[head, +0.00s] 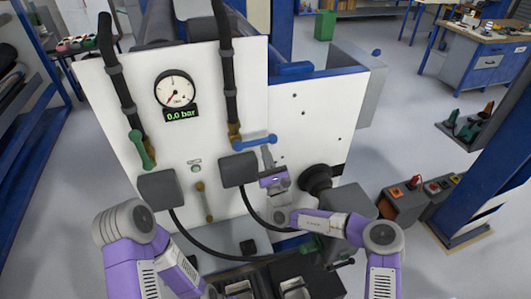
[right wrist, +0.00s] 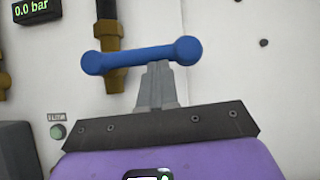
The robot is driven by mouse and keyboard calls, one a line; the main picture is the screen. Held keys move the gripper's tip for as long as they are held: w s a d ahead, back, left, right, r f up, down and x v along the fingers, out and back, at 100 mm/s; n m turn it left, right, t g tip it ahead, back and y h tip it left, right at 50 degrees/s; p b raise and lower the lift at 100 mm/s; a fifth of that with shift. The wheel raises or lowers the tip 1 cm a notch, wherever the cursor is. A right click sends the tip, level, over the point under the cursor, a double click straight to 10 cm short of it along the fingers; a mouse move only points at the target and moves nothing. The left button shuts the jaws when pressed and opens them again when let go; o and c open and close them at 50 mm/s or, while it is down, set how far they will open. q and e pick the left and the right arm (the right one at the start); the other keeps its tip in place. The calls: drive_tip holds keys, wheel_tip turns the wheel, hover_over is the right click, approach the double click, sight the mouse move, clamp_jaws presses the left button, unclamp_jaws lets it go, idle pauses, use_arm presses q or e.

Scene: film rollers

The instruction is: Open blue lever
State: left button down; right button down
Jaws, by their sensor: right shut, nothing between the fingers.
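The blue lever (head: 254,142) sits on the right pipe's brass valve on the white panel. It lies nearly level, pointing right from the valve. It also shows in the right wrist view (right wrist: 135,59), tilted slightly up to the right. My right gripper (head: 267,154) is shut and empty, with its fingertips at the lever's lower edge, right of its middle. In the right wrist view the fingertips (right wrist: 158,68) overlap the lever's lower side; I cannot tell whether they touch it. My left arm shows at the lower left, but its gripper is not in view.
A green lever (head: 142,149) hangs on the left pipe. A gauge (head: 175,90) and a display reading 0.0 bar (head: 181,114) are between the pipes. Dark grey boxes (head: 160,189) with cables stick out below the levers. A black round knob (head: 316,179) is to the right.

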sight(267, 140)
drive_tip(key=shift+r, duration=0.15)
drive_tip(key=r+n+g+y+p, duration=0.1)
drive_tip(key=n+y+p, duration=0.1)
drive_tip(key=n+p, duration=0.1)
drive_tip(key=r+n+g+y+p, duration=0.2)
drive_tip(key=n+p, duration=0.1)
drive_tip(key=n, duration=0.1)
drive_tip(key=r+n+g+y+p, duration=0.2)
drive_tip(key=n+p, duration=0.1)
drive_tip(key=shift+w+d+r+n, duration=0.15)
drive_tip(key=shift+d+n, duration=0.1)
drive_tip(key=shift+n, duration=0.15)
drive_tip(key=s+a+r+n+g+b, duration=0.1)
drive_tip(key=a+r+n+g, duration=0.4)
drive_tip(key=n, duration=0.8)
drive_tip(key=shift+s+a+r+g+h, duration=0.2)
drive_tip(key=shift+s+r+g+h, duration=0.25)
drive_tip(key=shift+g, duration=0.65)
